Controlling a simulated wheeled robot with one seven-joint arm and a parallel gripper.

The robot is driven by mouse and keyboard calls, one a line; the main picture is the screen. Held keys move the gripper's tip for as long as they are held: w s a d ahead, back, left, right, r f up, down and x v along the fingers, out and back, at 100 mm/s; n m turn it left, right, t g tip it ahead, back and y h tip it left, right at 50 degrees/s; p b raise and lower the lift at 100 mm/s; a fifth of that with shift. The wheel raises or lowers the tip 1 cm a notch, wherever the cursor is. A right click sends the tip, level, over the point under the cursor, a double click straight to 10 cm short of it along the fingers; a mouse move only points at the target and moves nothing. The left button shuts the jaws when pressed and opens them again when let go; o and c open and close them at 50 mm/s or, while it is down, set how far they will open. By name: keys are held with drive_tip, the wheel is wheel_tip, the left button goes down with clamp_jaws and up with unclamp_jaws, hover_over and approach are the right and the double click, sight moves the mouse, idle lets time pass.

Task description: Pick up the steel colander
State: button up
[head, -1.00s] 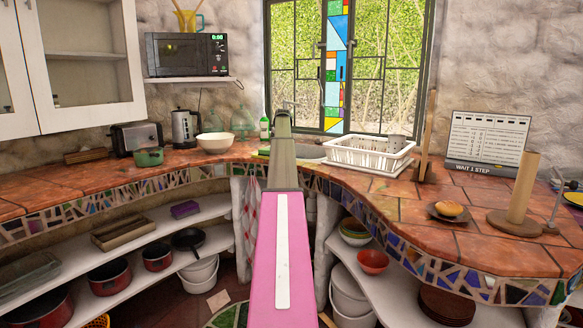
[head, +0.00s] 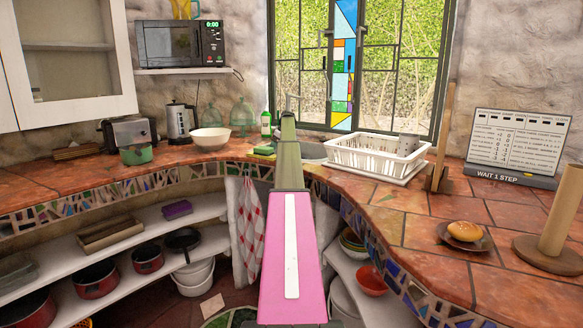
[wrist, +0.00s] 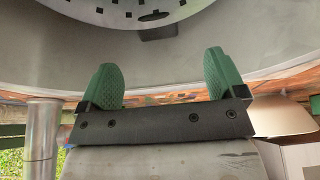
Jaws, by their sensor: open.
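The fingers lie in front of the basin wall, apart from the colander in the picture. In the head view my pink arm reaches to the sink (head: 313,151) and hides the colander and the fingers.
The tap (wrist: 40,140) and a cream bowl (wrist: 283,117) flank the gripper in the wrist view. In the head view a white dish rack (head: 375,155) stands right of the sink. A green bottle (head: 266,123) and a sponge (head: 262,150) are left of my arm.

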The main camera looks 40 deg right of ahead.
drive_tip(key=x, duration=0.9)
drive_tip(key=shift+w+d, duration=0.1)
drive_tip(key=shift+d, duration=0.1)
drive_tip(key=c, duration=1.3)
